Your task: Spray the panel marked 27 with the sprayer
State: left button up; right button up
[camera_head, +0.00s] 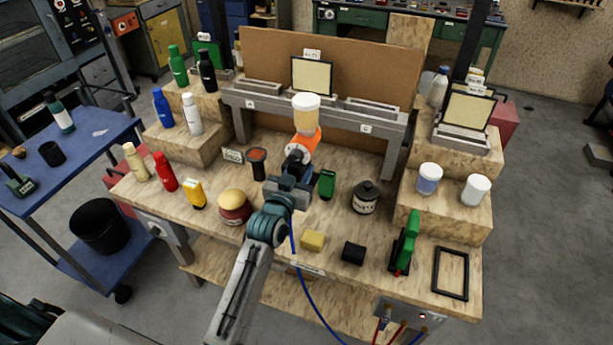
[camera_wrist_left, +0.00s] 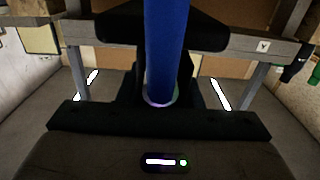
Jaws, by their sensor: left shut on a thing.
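My left gripper (camera_head: 290,180) is shut on the sprayer, which has an orange body (camera_head: 305,143) and a cream-filled cup (camera_head: 306,113) on top. It is held above the middle of the bench, in front of the grey rack. In the left wrist view, a blue tubular part (camera_wrist_left: 166,50) rises between the dark jaws. A cream panel with a black frame (camera_head: 312,76) stands behind the cup. A second cream panel (camera_head: 467,109) stands at the right and a green one (camera_head: 208,53) at the left. Their number tags are too small to read surely. My right gripper is not in view.
The grey rack (camera_head: 392,124) spans the back of the wooden bench (camera_head: 285,225). Bottles stand on left steps, white jars (camera_head: 429,178) on right steps. A black-lidded jar (camera_head: 365,197), green trigger tool (camera_head: 405,245) and yellow block (camera_head: 312,240) stand near the arm. A blue hose (camera_head: 310,290) hangs below.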

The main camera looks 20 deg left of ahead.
pick_arm(q)
jog(key=a+p, duration=0.1)
jog(key=a, duration=1.6)
jog(key=shift+w+a+r, duration=0.15)
jog(key=shift+w+a, duration=0.1)
jog(key=shift+o, duration=0.3)
